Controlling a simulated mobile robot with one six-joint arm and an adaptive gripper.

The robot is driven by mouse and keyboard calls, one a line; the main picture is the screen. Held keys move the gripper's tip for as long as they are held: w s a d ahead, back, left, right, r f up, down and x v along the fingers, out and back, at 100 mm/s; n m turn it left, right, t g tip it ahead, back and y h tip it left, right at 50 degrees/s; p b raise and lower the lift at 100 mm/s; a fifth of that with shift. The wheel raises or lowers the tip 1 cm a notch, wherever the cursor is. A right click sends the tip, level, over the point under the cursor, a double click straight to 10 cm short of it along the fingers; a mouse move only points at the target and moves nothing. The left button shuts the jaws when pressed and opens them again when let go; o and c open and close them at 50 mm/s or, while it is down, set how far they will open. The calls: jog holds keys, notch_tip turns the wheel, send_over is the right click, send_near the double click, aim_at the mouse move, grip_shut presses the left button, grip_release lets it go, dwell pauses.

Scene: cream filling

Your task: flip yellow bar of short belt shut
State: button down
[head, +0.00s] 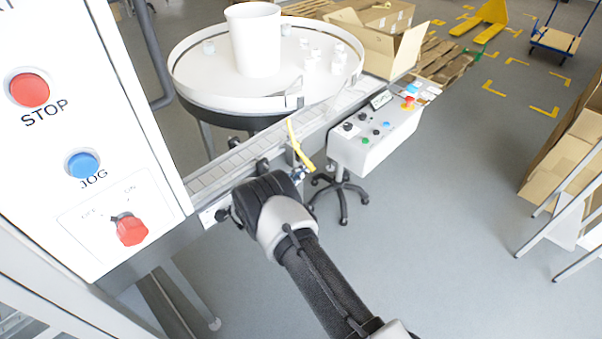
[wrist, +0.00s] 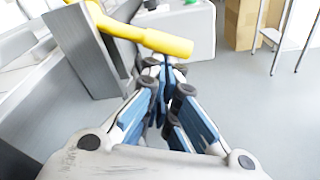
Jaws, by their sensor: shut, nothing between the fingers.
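The yellow bar (head: 297,146) is a thin rod at the short belt (head: 233,165), angled across the belt's near edge with its lower end toward my gripper. In the wrist view the yellow bar (wrist: 150,38) runs from upper left to a rounded free end just beyond my fingertips. My gripper (wrist: 163,66) is shut and empty, its tips close to the bar's free end. I cannot tell whether they touch. In the head view my gripper (head: 302,173) is beside the belt's near side, partly hidden by my wrist.
A round turntable (head: 200,80) with a white bucket and several small jars stands behind the belt. A white control box (head: 375,135) with buttons is right of the bar. A panel with STOP and JOG buttons (head: 84,164) fills the left.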

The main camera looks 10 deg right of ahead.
jog(key=shift+s+d+r, duration=0.1)
jog(key=shift+d+r, duration=0.05)
jog(key=shift+r, duration=0.05)
jog(key=r+n, duration=0.1)
jog(key=s+d+r+n, duration=0.1)
jog(key=n, duration=0.1)
jog(key=r+n, duration=0.1)
jog(key=shift+s+d+n+g, duration=0.15)
jog(key=shift+s+n+g, duration=0.15)
jog(key=shift+s+g, duration=0.1)
jog(key=shift+s+d+r+n+h, duration=0.1)
jog(key=shift+s+r+n+h, duration=0.05)
jog(key=shift+r+n, duration=0.4)
jog(key=shift+s+d+r+n+h, duration=0.1)
jog(key=shift+r+n+h, duration=0.05)
jog(key=shift+r+n, duration=0.4)
notch_tip(320, 180, up, 4)
jog(key=n+p, duration=0.1)
jog(key=n, duration=0.2)
send_over(312, 166)
jog(key=v, duration=0.2)
jog(key=shift+s+f+g, duration=0.15)
jog(key=shift+s+g, duration=0.1)
jog(key=shift+g, duration=0.15)
